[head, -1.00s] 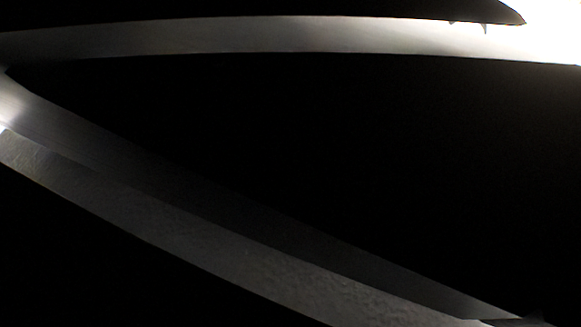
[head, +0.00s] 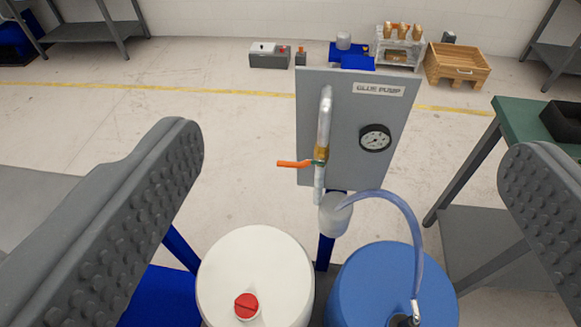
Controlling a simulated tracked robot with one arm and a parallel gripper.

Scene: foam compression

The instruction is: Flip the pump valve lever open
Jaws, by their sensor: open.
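The orange valve lever (head: 294,164) sticks out to the left from a brass valve (head: 321,154) on a silver pipe. The pipe runs down the front of the grey panel (head: 345,100) marked "GLUE PUMP". The lever lies roughly level, across the pipe. My gripper (head: 350,205) is open, with one grey studded finger at the left and the other at the right edge. The panel, pipe and lever show between the fingers, farther off. Nothing is between the fingers close up.
A white drum (head: 255,270) with a red cap and a blue drum (head: 390,285) with a clear hose stand below the panel. A green-topped table (head: 525,125) is at right. A wooden crate (head: 457,65) stands at the back. The floor left of the panel is clear.

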